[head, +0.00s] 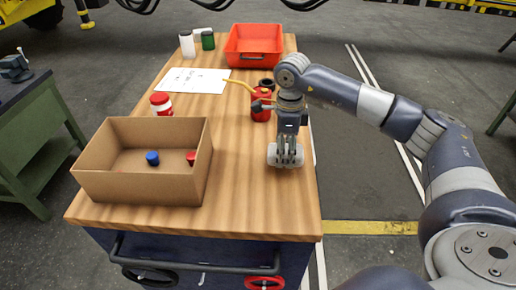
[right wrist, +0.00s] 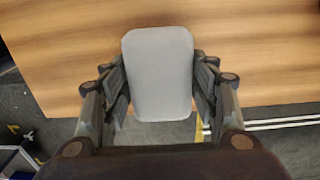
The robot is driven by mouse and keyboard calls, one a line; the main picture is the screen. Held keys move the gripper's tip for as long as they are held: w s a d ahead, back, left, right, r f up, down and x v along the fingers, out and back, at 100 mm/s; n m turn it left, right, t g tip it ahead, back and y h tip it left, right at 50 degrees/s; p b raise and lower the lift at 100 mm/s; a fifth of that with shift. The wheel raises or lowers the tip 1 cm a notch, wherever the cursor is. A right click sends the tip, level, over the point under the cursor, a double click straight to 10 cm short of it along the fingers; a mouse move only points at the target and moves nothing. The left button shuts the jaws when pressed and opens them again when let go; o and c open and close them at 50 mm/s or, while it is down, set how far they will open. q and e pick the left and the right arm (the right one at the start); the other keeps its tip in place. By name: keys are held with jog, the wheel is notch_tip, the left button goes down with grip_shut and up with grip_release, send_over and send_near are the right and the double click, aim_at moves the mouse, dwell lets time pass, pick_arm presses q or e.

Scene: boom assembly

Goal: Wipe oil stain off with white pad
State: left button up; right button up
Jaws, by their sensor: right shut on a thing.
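The white pad (right wrist: 160,75) is held between the fingers of my right gripper (right wrist: 160,90), which is shut on it. In the head view the right gripper (head: 286,150) points down over the right part of the wooden table top (head: 245,195), with the pad (head: 273,155) at its fingertips. I cannot tell whether the pad touches the wood. No oil stain shows on the visible table top; the arm and gripper cover part of it. My left gripper is not in view.
An open cardboard box (head: 140,188) with blue and red caps stands at the front left. A red oil can (head: 260,106) stands just behind my right gripper. A red tray (head: 254,45), a paper sheet (head: 190,80), a red-and-white container (head: 161,104) and bottles stand farther back.

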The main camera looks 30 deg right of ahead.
jog(key=shift+w+a+r+p, duration=0.1)
jog(key=shift+a+r+p, duration=0.15)
jog(key=shift+r, duration=0.25)
jog(key=shift+w+a+r+p, duration=0.1)
jog(key=shift+r+p, duration=0.1)
jog(key=shift+r, duration=0.7)
jog(key=shift+s+d+r+p, duration=0.1)
jog(key=shift+d+r+p, duration=0.05)
jog(key=shift+r+p, duration=0.35)
jog(key=shift+s+d+r+p, duration=0.1)
jog(key=shift+r+p, duration=0.25)
jog(key=shift+r, duration=0.2)
jog(key=shift+w+a+r, duration=0.1)
jog(key=shift+r, duration=0.15)
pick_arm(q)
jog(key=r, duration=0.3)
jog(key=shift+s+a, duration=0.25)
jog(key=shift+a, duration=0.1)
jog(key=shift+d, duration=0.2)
pick_arm(e)
jog(key=shift+f, duration=0.1)
